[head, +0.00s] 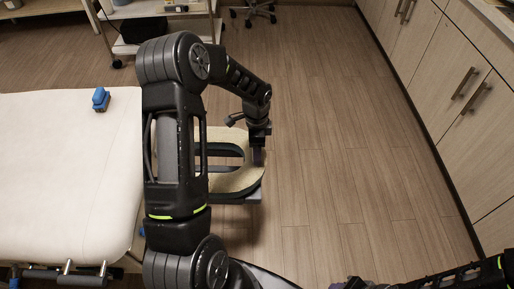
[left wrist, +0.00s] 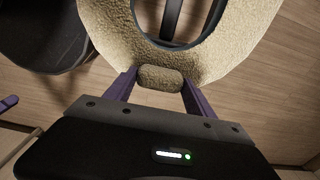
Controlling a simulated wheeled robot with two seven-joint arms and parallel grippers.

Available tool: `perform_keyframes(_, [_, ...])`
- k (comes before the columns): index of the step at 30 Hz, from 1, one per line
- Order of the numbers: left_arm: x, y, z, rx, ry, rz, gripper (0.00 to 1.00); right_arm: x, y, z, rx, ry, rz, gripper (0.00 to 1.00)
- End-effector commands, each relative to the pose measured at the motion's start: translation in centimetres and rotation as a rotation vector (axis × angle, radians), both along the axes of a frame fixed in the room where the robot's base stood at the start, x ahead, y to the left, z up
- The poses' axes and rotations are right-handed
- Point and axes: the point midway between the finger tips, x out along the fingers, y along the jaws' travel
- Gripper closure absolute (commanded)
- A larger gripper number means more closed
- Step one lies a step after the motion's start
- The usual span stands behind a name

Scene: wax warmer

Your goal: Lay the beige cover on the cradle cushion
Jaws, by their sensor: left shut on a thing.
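The beige cover (head: 237,181), fleecy and ring-shaped with an open middle, is at the end of the white bed, partly hidden behind my left arm. It fills the top of the left wrist view (left wrist: 110,38). A dark rim of the cradle cushion (head: 236,194) shows under its near edge; I cannot tell whether the cover rests fully on it. My left gripper (head: 258,160) is at the cover's right end. In the left wrist view its fingers (left wrist: 160,80) are shut on a bunched piece of the cover's edge.
The white bed (head: 65,180) fills the left, with a small blue object (head: 101,99) on it. A trolley (head: 165,20) stands at the back. Wooden cabinets (head: 450,85) line the right. The wooden floor (head: 345,150) between is clear.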

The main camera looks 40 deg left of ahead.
Motion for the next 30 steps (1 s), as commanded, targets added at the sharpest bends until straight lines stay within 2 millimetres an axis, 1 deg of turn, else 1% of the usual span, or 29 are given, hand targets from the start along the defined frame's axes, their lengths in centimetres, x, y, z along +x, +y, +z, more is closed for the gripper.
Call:
perform_keyframes(2, [-0.15,0.07,-0.29,0.0,0.004,0.003,1.0,0.0,0.0,-0.14,0.0,0.0,0.0,0.64])
perform_keyframes(13, [-0.16,0.08,-0.32,0.0,0.004,0.003,1.0,-0.01,0.0,-0.16,0.0,0.0,0.0,0.64])
perform_keyframes(14, [-0.15,0.07,-0.32,0.0,0.004,0.003,0.36,-0.01,0.0,-0.16,0.0,0.0,0.0,0.64])
perform_keyframes(23, [-0.07,0.04,-0.23,0.0,0.001,0.001,0.12,0.0,0.0,-0.15,0.0,0.0,0.0,0.64])
perform_keyframes(30, [-0.04,0.02,-0.21,0.0,0.001,0.001,0.12,0.0,0.0,-0.14,0.0,0.0,0.0,0.64])
